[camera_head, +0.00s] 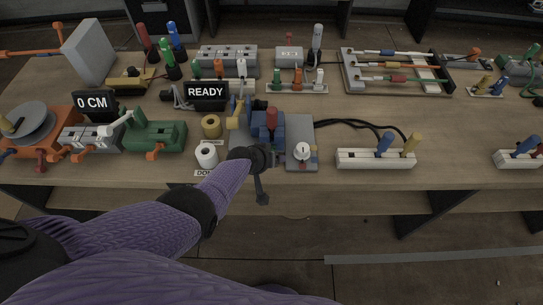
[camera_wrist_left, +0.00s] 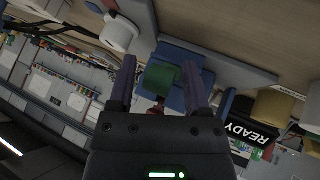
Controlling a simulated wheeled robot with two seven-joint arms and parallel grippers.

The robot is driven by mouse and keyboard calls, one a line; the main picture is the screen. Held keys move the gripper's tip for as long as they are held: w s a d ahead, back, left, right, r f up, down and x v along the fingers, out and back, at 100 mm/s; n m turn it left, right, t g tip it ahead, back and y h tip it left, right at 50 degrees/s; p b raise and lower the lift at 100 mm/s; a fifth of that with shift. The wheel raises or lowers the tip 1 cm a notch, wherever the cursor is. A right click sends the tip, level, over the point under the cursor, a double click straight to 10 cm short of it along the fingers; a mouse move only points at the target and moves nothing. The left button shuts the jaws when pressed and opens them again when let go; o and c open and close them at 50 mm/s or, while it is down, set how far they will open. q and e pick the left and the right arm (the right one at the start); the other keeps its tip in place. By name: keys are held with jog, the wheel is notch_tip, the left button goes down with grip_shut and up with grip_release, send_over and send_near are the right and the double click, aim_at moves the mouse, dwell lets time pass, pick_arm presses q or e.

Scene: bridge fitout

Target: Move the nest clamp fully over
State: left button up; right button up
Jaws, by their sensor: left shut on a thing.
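The nest (camera_head: 280,128) is a blue block on a grey plate (camera_head: 300,135) near the table's front edge; its blue body also shows in the left wrist view (camera_wrist_left: 183,56). A red part (camera_head: 271,118) stands up at it. My left gripper (camera_head: 262,157) reaches in from the front, close against the nest, and hides part of it. In the left wrist view a green piece (camera_wrist_left: 162,78), which looks like the clamp's handle, sits between the fingers of my left gripper (camera_wrist_left: 161,72). The gripper is shut on it. How far the clamp is swung is hidden. My right gripper is not in view.
A white round knob (camera_head: 302,151) sits right of the nest, with black cables behind. A white roll (camera_head: 207,155) and a tan roll (camera_head: 211,126) stand left. The READY sign (camera_head: 206,91) is behind. A white rack (camera_head: 375,159) lies farther right, past some bare table.

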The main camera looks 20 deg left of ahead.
pick_arm(q)
jog(key=shift+w+r+g, duration=0.15)
jog(key=shift+r+g, duration=0.1)
jog(key=shift+g, duration=0.25)
jog(key=o, duration=1.3)
jog(key=p+v, duration=0.9)
jog(key=v, duration=0.1)
jog(key=shift+a+f+p, duration=0.1)
jog(key=shift+p, duration=0.25)
